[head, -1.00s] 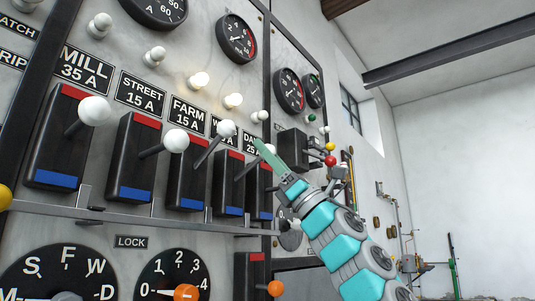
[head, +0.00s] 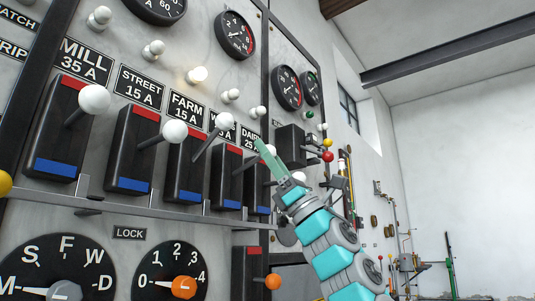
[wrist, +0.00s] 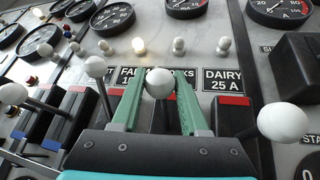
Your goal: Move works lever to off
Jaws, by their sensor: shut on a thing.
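The works switch (head: 227,178) is a black block with a red top band and a blue bottom band. Its lever shaft (head: 249,167) sticks out from the panel towards my gripper (head: 266,152). In the wrist view its white ball knob (wrist: 160,83) sits between the two green fingers of my gripper (wrist: 160,80), which are shut on it. The "WORKS" label (head: 221,126) is partly covered by the farm knob in the head view and by the fingers in the wrist view. The lamp above works (head: 231,95) is unlit.
The farm lever knob (wrist: 95,67) stands close on the left and the dairy lever knob (wrist: 282,122) on the right. The farm lamp (head: 197,74) glows. A metal rail (head: 150,211) runs below the switches. Open room lies to the right of the panel.

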